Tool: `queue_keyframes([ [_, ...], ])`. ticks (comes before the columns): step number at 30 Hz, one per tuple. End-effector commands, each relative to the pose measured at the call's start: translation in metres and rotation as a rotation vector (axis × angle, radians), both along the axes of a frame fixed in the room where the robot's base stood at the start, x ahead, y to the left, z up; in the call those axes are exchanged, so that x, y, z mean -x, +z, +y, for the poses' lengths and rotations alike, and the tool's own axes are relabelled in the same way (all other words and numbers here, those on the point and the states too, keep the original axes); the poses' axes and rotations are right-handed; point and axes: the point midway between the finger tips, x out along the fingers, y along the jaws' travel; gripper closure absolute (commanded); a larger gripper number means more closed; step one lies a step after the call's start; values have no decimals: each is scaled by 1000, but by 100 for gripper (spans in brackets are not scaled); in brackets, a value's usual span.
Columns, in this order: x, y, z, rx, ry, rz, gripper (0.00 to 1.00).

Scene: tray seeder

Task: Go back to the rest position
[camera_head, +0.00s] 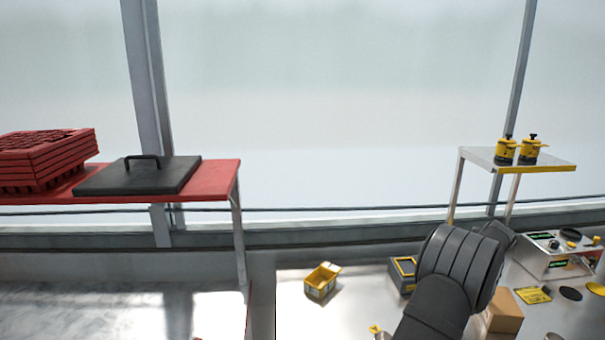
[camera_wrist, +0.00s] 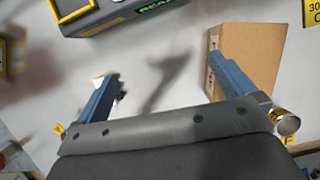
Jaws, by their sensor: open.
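My gripper (camera_wrist: 172,92) is open in the wrist view, with two blue fingers spread wide and nothing between them but pale worktop and a shadow. The right finger overlaps a brown cardboard box (camera_wrist: 250,55); I cannot tell whether they touch. In the head view my dark arm rises from the bottom and hides the gripper. The same box (camera_head: 502,312) shows there, just right of my arm.
A grey-yellow device (camera_head: 402,273) stands left of my arm, a small yellow bin (camera_head: 321,281) further left. A control box (camera_head: 555,257) is at right. Two yellow canisters (camera_head: 506,151) stand on a shelf behind. A red table (camera_head: 222,176) holds red trays (camera_head: 45,158) and a black lid (camera_head: 137,176).

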Motion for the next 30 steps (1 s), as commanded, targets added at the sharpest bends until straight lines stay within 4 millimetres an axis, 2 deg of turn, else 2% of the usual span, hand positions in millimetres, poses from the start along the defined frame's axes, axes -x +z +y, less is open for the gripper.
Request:
queue_keyframes([
  [12, -49, -4, 71, -1, 146, 1, 0],
  [30, -101, -11, 178, -1, 354, 4, 0],
])
